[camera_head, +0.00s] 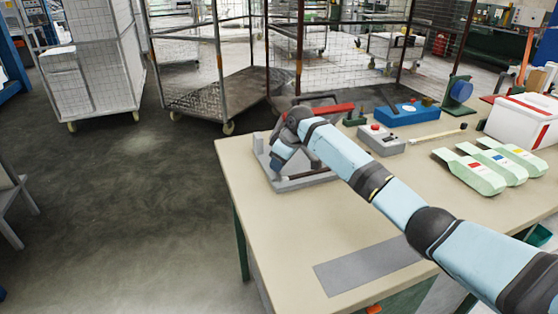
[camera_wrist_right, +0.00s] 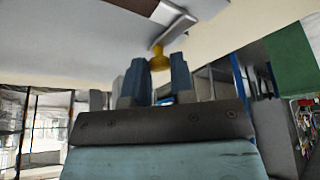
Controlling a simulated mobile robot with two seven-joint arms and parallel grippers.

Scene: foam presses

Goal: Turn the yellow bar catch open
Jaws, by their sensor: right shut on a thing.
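The yellow bar catch (camera_wrist_right: 159,60) shows in the right wrist view as a small yellow piece between my fingertips. My right gripper (camera_wrist_right: 157,75) is shut on it; the fingers hide part of its shape, and I cannot tell its angle. In the head view my right gripper (camera_head: 281,158) is at the grey press (camera_head: 305,182) on the table's far left corner, and the arm hides much of the press and the catch. My left gripper is not in view.
The beige table (camera_head: 280,225) has a grey mat (camera_head: 368,265) near its front. Right of the press are a grey box with a red button (camera_head: 381,140), a blue box (camera_head: 407,113), several pale green pieces (camera_head: 470,170) and a white box (camera_head: 522,122). Wire carts (camera_head: 205,75) stand behind.

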